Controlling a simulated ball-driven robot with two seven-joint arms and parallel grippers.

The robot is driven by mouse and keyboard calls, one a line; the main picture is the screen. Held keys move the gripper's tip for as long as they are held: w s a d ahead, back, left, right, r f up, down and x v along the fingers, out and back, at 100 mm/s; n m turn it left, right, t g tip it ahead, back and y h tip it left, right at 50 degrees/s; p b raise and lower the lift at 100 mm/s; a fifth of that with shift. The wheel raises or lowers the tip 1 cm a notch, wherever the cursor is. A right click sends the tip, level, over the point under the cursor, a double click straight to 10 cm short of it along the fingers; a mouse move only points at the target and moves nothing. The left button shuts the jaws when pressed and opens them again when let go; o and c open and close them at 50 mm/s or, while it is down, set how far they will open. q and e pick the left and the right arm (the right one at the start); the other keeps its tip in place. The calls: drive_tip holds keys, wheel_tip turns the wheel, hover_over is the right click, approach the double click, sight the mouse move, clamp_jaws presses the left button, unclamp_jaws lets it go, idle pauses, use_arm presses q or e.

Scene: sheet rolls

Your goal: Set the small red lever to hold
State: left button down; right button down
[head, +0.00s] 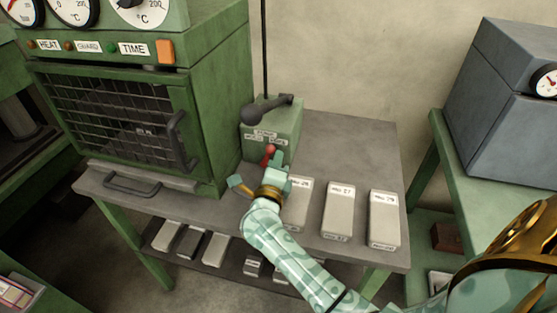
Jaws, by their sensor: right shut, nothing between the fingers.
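The small red lever (269,151) sits on the front of a green box (285,122) at the back of the grey bench. It stands up and leans slightly to the right. Small white labels (262,135) are on the box front, and their words are too small to read surely. My right gripper (259,184) is shut and empty, just in front of and below the lever. I cannot tell whether it touches the lever. The gripper hides the lower front of the box. My left gripper is not in view.
A larger dark handle (268,107) tops the box. A green oven (130,105) with a caged door stands left. Labelled grey blocks (338,210) lie on the bench (360,145) to the right, near my arm. More blocks lie on the shelf below. A blue-grey cabinet (495,100) stands far right.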

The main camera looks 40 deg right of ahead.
sight(267, 151)
drive_tip(key=shift+w+a+r+n+p, duration=0.2)
drive_tip(key=shift+r+n+p, duration=0.45)
drive_tip(key=shift+p, duration=0.55)
drive_tip(key=n+p, duration=0.1)
drive_tip(key=p, duration=0.1)
drive_tip(key=shift+w+a+r+n+p, duration=0.25)
drive_tip(key=shift+w+a+n+p, duration=0.05)
drive_tip(key=shift+w+n, duration=0.05)
drive_tip(key=shift+w+a+n+p, duration=0.3)
drive_tip(key=shift+n+p, duration=0.6)
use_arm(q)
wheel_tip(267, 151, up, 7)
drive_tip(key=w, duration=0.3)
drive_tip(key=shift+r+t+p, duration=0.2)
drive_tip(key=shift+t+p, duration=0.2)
use_arm(e)
drive_tip(key=shift+w+a+n, duration=0.15)
drive_tip(key=shift+w+n, duration=0.05)
drive_tip(key=shift+n, duration=0.3)
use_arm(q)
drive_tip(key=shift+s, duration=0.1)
use_arm(e)
drive_tip(key=shift+a+f, duration=0.1)
